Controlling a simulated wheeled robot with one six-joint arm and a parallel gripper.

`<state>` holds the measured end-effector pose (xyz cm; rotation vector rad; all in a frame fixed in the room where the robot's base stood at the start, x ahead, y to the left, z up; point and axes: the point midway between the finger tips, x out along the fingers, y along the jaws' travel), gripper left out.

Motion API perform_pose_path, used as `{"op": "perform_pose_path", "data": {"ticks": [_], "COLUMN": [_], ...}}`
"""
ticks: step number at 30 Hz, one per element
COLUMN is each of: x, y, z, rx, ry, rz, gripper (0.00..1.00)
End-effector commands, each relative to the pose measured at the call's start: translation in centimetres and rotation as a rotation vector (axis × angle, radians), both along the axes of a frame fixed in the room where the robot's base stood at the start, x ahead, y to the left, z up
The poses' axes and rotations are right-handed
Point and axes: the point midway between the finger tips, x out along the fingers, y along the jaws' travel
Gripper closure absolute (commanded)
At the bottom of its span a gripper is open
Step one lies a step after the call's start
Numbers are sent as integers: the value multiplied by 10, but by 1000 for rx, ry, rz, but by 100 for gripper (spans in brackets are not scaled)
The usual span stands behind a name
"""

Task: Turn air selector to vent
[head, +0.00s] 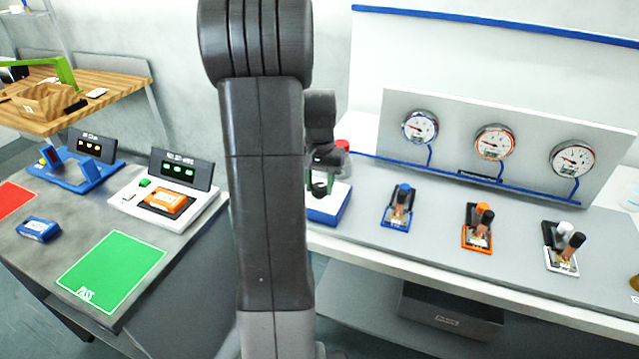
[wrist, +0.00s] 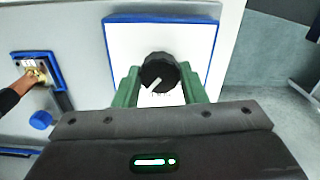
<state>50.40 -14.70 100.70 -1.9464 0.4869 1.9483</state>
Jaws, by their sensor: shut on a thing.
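The air selector is a round black knob (wrist: 158,70) with a white pointer mark, on a white plate (wrist: 205,40) with a blue border in the wrist view. The pointer slants toward the lower left there. My gripper (wrist: 160,76) has its green fingers on either side of the knob and is shut on it. Small lettering below the knob is mostly hidden, so I cannot read the positions. In the head view the blue-and-white selector base (head: 328,208) shows beside my arm, which hides much of it.
Three lever valves, blue (head: 400,208), orange (head: 478,228) and white (head: 563,248), stand right of the selector on the grey bench. Gauges (head: 494,142) are on the panel behind. A side table at left holds a green PASS mat (head: 112,268) and test devices.

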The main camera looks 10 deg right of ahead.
Motion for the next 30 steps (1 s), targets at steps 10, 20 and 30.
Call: {"op": "perform_pose_path", "data": {"ticks": [10,20,30], "x": [1,1,1], "y": [0,-1,0], "z": [1,1,1], "rx": [-2,-2,-1], "ry": [-5,-6,-4], "rz": [-108,-120,-120], "gripper": [85,85,41]}}
